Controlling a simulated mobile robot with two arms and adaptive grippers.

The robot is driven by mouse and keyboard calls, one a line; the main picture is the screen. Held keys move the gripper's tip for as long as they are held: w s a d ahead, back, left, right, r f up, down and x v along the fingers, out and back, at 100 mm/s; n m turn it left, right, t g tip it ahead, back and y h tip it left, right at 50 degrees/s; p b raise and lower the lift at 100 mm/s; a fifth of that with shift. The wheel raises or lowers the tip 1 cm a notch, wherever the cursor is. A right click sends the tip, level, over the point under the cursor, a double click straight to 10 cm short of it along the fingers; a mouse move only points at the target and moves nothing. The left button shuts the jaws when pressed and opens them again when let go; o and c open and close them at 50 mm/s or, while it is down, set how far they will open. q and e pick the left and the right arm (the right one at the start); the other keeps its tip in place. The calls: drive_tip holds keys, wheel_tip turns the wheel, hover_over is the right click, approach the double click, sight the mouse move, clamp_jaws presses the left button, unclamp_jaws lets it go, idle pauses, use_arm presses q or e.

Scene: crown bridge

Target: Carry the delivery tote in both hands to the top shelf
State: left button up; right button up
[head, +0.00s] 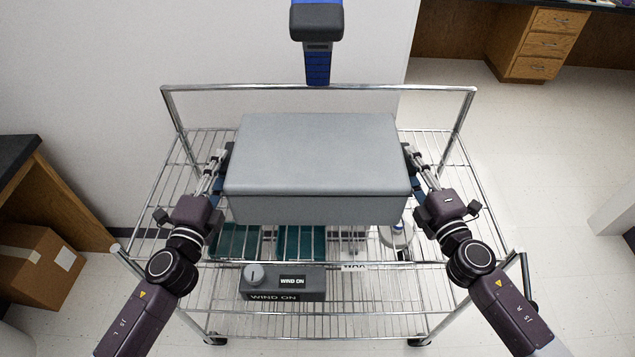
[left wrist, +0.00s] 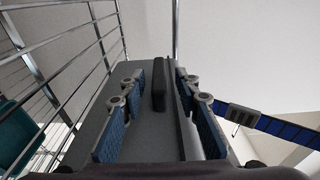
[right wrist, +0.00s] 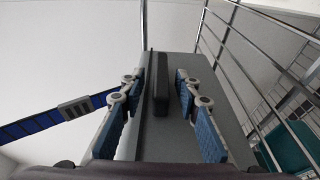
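The delivery tote (head: 315,155) is a grey lidded box, level over the wire cart's upper shelf (head: 170,205). I cannot tell whether it rests on the wires. My left gripper (head: 226,165) is at its left end and my right gripper (head: 411,165) at its right end. In the left wrist view the left fingers (left wrist: 158,82) stand apart on both sides of a dark handle (left wrist: 159,88), with gaps. In the right wrist view the right fingers (right wrist: 160,84) likewise straddle the other dark handle (right wrist: 160,92), with gaps. Both grippers look open.
A grey "WIND ON" box (head: 283,283) and teal items (head: 300,243) show near the cart's front, partly behind wires. A chrome rail (head: 320,88) crosses the back. A blue and dark device (head: 317,45) is at the top. A cardboard box (head: 38,265) stands left. Floor at right is clear.

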drive_tip(key=shift+s, duration=0.15)
use_arm(q)
drive_tip(key=s+a, duration=0.1)
drive_tip(key=s, duration=0.9)
use_arm(e)
drive_tip(key=v, duration=1.1)
drive_tip(key=shift+s+d, duration=0.2)
drive_tip(key=shift+s, duration=0.2)
use_arm(q)
drive_tip(key=shift+a, duration=0.1)
